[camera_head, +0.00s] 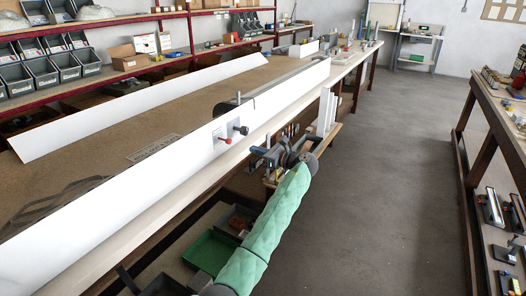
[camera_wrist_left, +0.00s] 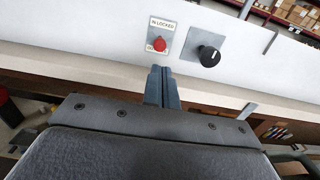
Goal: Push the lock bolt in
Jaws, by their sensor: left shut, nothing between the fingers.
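The lock bolt shows as a red knob (camera_head: 226,140) on the near face of a long white profile (camera_head: 150,172). In the left wrist view the red knob (camera_wrist_left: 159,44) sits on a small plate (camera_wrist_left: 161,24) marked "IN LOCKED"; a lower label is partly hidden behind the knob. A black knob (camera_wrist_left: 208,56) on a grey plate is just right of it. My left gripper (camera_head: 256,151) is shut and empty, in front of the profile and right of both knobs in the head view. In the wrist view its fingertips (camera_wrist_left: 162,71) point just below the red knob, apparently apart from it.
The profile stands along the edge of a long workbench (camera_head: 190,100). A second white profile (camera_head: 130,105) lies farther back. Red shelving with grey bins (camera_head: 45,72) lines the left. A green tray (camera_head: 210,252) is below the bench. The grey floor (camera_head: 385,170) at right is clear.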

